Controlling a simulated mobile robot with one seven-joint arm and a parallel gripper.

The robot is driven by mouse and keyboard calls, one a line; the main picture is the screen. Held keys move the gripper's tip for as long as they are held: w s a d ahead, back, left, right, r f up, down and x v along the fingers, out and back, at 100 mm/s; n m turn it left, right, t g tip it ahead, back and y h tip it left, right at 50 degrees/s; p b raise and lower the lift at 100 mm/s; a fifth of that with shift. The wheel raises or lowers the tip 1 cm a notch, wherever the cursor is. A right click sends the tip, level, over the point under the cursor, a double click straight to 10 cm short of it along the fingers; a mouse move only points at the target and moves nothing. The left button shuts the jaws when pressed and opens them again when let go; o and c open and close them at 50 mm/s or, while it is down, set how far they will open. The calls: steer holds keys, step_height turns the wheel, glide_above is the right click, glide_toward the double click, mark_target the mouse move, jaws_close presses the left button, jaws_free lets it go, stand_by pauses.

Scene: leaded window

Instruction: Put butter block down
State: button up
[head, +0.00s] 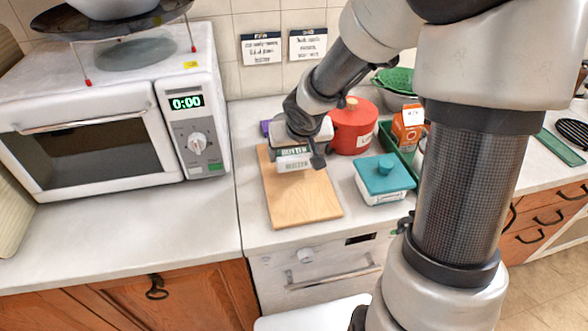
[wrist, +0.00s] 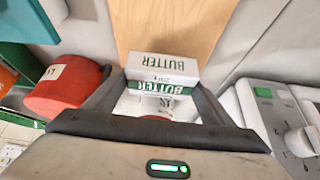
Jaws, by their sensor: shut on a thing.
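The butter block (head: 293,164) is a white packet with green bands and "BUTTER" lettering. My gripper (head: 300,150) is shut on it, above the far part of the wooden board (head: 305,203). In the wrist view the block (wrist: 163,68) sits between the two dark fingers of my gripper (wrist: 160,88), with the bare board (wrist: 175,25) behind it. I cannot tell whether the block touches the board. My gripper hides part of the block in the head view.
A white dish with a teal lid (head: 385,176) stands right of the board. A red pot (head: 353,127) is behind it, near a green tray (head: 402,158) and an orange carton (head: 408,126). A microwave (head: 100,130) stands to the left. The board's front part is clear.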

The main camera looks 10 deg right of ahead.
mark_target(294, 163)
steer(key=shift+f+b, duration=1.05)
steer(key=shift+f, duration=0.7)
steer(key=shift+f, duration=0.1)
steer(key=o, duration=1.3)
steer(key=shift+c, duration=0.2)
steer(key=p+v, duration=0.8)
steer(key=v, duration=0.4)
